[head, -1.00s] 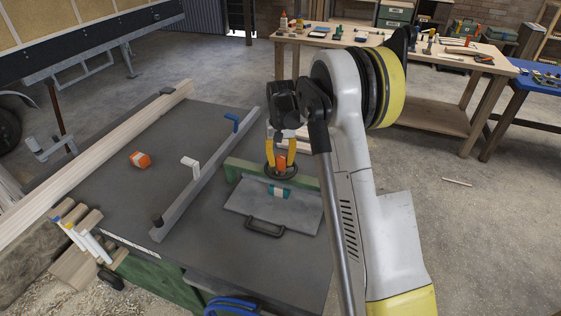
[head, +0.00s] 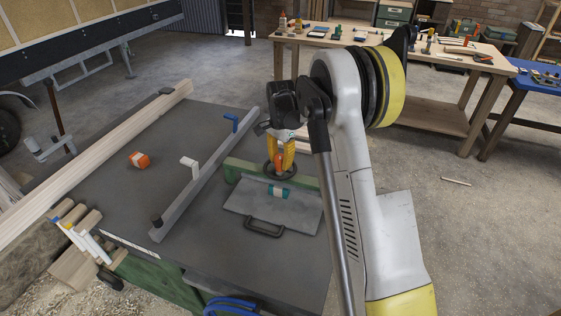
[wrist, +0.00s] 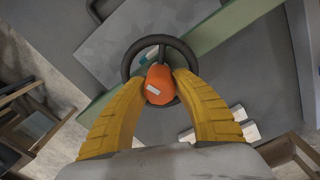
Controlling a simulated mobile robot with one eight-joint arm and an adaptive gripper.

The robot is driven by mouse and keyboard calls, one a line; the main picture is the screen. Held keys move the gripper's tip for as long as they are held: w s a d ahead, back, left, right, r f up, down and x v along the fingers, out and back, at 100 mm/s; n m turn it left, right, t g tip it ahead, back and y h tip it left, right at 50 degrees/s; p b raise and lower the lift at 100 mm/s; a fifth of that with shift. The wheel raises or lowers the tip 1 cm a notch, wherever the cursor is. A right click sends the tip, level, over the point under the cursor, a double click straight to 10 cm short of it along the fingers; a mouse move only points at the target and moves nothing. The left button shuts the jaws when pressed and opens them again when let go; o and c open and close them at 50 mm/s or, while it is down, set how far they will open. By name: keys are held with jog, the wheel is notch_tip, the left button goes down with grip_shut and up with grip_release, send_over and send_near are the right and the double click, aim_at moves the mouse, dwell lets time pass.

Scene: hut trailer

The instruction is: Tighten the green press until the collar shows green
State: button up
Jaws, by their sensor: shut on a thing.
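The green press (head: 240,167) stands on the dark worktop, with a grey plate (head: 245,207) and a black handle (head: 263,229) in front of it. Its black handwheel (wrist: 130,62) has an orange hub (wrist: 160,82) with a small white mark. My gripper (head: 281,160) points down over the wheel. Its yellow fingers are shut on the orange hub, one on each side, in the wrist view (wrist: 160,88). I cannot make out the collar's colour.
A grey rail (head: 205,175) with a blue lever (head: 232,121) and a white lever (head: 189,163) crosses the worktop (head: 120,195) left of the press. An orange block (head: 139,160) and a long timber (head: 100,160) lie farther left.

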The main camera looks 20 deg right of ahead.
aim_at(281, 156)
jog(key=shift+m, duration=0.8)
jog(key=o, duration=1.2)
notch_tip(281, 156, up, 12)
